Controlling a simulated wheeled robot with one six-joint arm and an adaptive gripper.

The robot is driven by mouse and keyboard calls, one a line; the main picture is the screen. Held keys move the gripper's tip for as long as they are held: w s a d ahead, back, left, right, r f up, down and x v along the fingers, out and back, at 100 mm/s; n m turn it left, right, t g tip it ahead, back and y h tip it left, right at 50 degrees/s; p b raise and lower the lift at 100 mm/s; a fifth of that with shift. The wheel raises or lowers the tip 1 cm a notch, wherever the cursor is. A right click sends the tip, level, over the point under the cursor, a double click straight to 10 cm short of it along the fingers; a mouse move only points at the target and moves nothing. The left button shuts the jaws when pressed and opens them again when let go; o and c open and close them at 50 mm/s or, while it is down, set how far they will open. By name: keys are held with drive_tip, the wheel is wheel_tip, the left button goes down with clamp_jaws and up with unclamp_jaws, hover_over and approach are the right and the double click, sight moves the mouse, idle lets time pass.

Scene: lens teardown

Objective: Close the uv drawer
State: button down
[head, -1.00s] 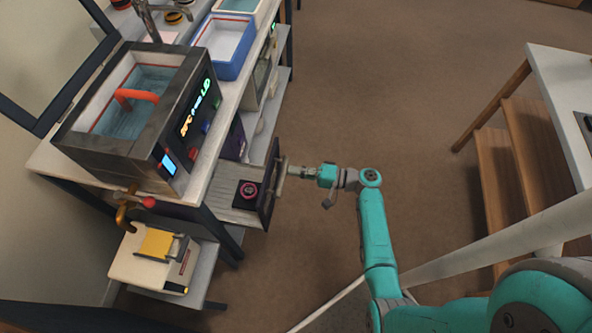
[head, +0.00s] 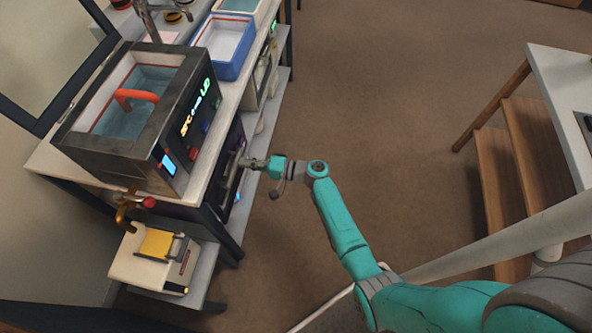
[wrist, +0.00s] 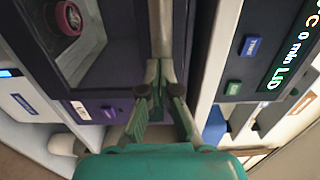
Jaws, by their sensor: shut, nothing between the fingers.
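The uv drawer (head: 226,182) is in the side of the bench under the steel bath. In the head view its dark front now sits about level with the cabinet face; any small gap is too fine to tell. Its pale bar handle (head: 235,172) stands on the front. A pink-ringed round part (wrist: 68,18) shows in the dark recess in the wrist view. My gripper (head: 246,162) is shut and empty, its tips at the handle, seemingly touching it. It also shows in the wrist view (wrist: 160,72).
The steel bath (head: 140,100) with an orange handle stands on the bench above the drawer. A blue-rimmed tray (head: 226,42) is behind it. A white device (head: 150,262) sits on the lower shelf.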

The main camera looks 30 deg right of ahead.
sight(237, 161)
drive_tip(key=x, duration=0.2)
drive_tip(key=shift+w+a, duration=0.25)
drive_tip(key=shift+a, duration=0.05)
drive_tip(key=shift+w+a+r, duration=0.1)
